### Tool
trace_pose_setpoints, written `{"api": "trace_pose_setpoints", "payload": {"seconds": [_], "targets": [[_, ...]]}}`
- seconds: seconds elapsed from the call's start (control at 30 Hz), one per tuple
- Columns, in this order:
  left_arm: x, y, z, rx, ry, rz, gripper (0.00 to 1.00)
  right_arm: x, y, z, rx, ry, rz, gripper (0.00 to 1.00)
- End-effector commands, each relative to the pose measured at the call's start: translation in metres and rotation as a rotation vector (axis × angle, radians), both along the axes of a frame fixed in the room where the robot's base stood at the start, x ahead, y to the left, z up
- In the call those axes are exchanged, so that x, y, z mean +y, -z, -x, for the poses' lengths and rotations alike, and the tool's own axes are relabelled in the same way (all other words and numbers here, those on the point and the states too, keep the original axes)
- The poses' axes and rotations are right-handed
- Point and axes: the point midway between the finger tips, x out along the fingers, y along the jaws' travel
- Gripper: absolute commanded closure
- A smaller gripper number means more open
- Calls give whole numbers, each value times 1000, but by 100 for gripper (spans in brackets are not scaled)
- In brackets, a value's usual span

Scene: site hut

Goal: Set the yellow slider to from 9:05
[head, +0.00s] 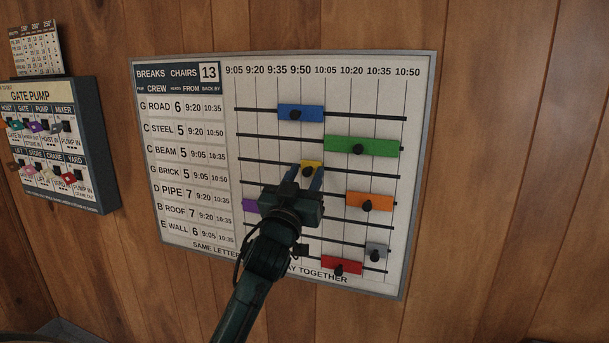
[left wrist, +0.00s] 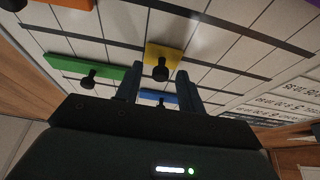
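The yellow slider (head: 313,164) sits on the third rail of the break board (head: 270,272), roughly between the 9:50 and 10:05 lines; fingers partly hide its ends. It has a dark round knob (head: 307,172). My left gripper (head: 304,179) is in front of it, with its fingers apart on either side of the knob. In the left wrist view the yellow slider (left wrist: 172,54) is just ahead of the open fingers, and its knob (left wrist: 160,73) shows between them, with a gap on each side. I cannot tell how far the tips reach past the knob. My right gripper is out of view.
The blue slider (head: 314,109) and the green slider (head: 380,147) are on rails above. The orange (head: 381,199), purple (head: 249,205), grey (head: 377,247) and red (head: 348,268) sliders are lower. Left of yellow, its rail looks clear.

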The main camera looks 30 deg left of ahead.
Motion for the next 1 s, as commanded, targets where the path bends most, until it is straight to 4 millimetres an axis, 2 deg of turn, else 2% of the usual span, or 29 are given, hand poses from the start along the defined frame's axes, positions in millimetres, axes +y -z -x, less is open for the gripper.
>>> {"api": "trace_pose_setpoints", "payload": {"seconds": [0.27,0.7,1.0], "targets": [[0,0,-1,1,0,0,63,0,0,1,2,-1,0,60],[0,0,-1,1,0,0,99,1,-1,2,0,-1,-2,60],[0,0,-1,1,0,0,100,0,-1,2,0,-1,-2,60]]}}
